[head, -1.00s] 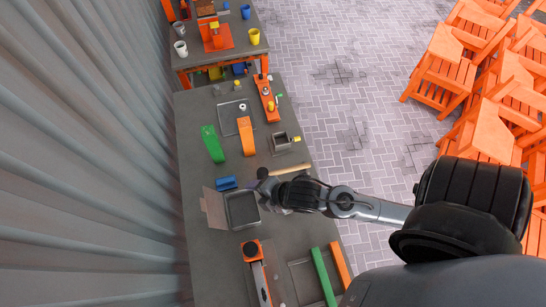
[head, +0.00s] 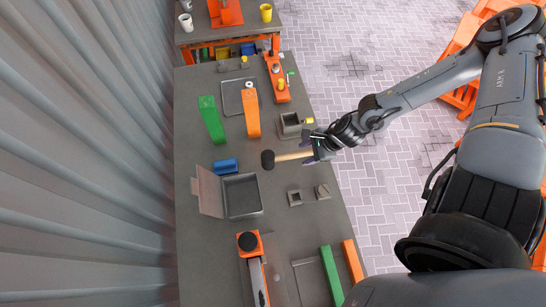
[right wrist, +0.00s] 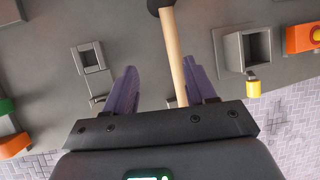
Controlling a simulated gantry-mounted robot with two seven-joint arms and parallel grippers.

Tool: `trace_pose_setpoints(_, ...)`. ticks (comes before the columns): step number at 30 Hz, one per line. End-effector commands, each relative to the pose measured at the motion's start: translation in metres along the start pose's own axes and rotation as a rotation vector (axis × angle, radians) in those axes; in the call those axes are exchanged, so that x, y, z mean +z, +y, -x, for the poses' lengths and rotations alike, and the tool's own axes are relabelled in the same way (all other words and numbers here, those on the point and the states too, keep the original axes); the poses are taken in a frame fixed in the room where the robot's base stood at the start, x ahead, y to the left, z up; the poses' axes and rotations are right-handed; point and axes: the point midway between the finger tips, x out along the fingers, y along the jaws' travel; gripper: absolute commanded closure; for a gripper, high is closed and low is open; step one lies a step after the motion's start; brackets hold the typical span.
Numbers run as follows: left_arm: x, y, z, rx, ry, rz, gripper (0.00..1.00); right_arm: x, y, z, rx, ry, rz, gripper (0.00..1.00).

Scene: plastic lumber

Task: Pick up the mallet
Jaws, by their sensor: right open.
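The mallet lies on the grey table, its black head (head: 268,159) to the left and its pale wooden handle (head: 290,155) pointing right. My right gripper (head: 309,149) is open at the handle's right end. In the right wrist view the handle (right wrist: 174,50) runs between the purple fingers of my right gripper (right wrist: 163,88), nearer the right finger, with a gap to the left one. The mallet head (right wrist: 158,5) is partly cut off at the top edge there. The handle's end is hidden behind the gripper body. My left gripper is not in view.
A grey square holder (head: 290,125) stands just above the handle, and a small block (head: 295,198) lies below it. An open grey box (head: 243,196) and a blue piece (head: 226,166) are left of the mallet. Green (head: 211,120) and orange (head: 252,113) pieces lie farther up the table.

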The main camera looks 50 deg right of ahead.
Motion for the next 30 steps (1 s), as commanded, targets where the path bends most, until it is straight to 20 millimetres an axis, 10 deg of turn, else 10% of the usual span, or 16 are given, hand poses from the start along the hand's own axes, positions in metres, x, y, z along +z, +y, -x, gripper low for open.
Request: trace_pose_setpoints(30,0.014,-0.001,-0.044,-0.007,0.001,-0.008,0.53,-0.024,-0.023,-0.062,-0.027,0.055,0.071,0.44)
